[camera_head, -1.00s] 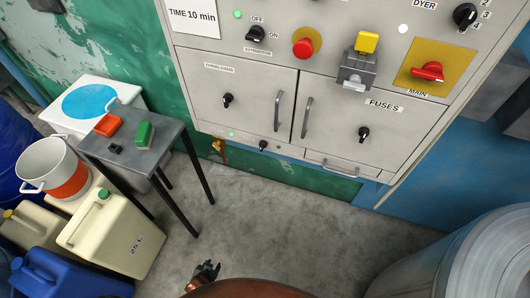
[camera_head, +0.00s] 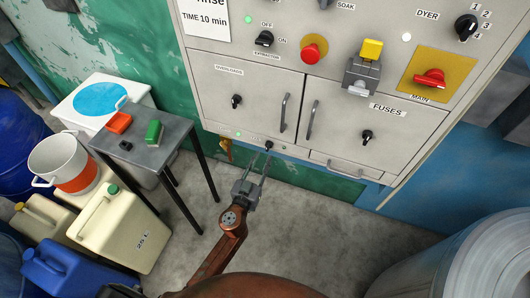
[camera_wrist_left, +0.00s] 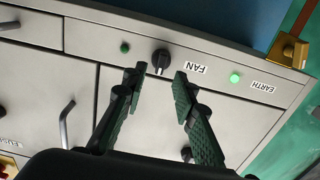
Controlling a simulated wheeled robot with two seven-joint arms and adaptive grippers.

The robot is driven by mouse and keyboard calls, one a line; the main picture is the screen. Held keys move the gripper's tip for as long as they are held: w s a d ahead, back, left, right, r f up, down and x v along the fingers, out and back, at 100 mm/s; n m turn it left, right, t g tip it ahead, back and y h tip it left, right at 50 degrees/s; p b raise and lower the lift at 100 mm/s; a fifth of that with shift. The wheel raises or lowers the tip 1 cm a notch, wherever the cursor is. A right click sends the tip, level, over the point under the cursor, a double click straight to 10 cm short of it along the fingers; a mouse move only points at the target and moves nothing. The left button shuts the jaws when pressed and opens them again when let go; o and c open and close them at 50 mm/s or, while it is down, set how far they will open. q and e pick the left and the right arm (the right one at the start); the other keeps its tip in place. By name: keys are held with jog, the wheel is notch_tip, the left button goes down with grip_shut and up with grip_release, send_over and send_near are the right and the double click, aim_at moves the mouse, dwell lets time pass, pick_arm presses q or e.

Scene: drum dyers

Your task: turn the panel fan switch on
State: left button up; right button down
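The fan switch is a small black rotary knob (camera_wrist_left: 160,60) on the lower strip of the grey panel, next to the FAN label (camera_wrist_left: 195,67) in the left wrist view. In the head view the fan switch (camera_head: 269,146) sits at the panel's lower edge, just past my left fingertips. My left gripper (camera_head: 259,164) is open and empty. In the left wrist view its two fingers (camera_wrist_left: 160,73) point at the knob, one tip to each side. I cannot tell whether they touch it. My right gripper is not in view.
A green lamp (camera_wrist_left: 234,78) and a brass padlock-like part (camera_wrist_left: 289,50) are beside the switch. Door handles (camera_head: 284,112) stick out above. A small grey table (camera_head: 150,146) and jerrycans (camera_head: 120,229) stand left; a metal drum (camera_head: 490,260) stands right. Floor between is clear.

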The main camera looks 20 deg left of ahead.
aim_at(267, 150)
pick_arm(q)
jog(key=shift+w, duration=2)
jog(key=shift+c, duration=0.4)
grip_shut()
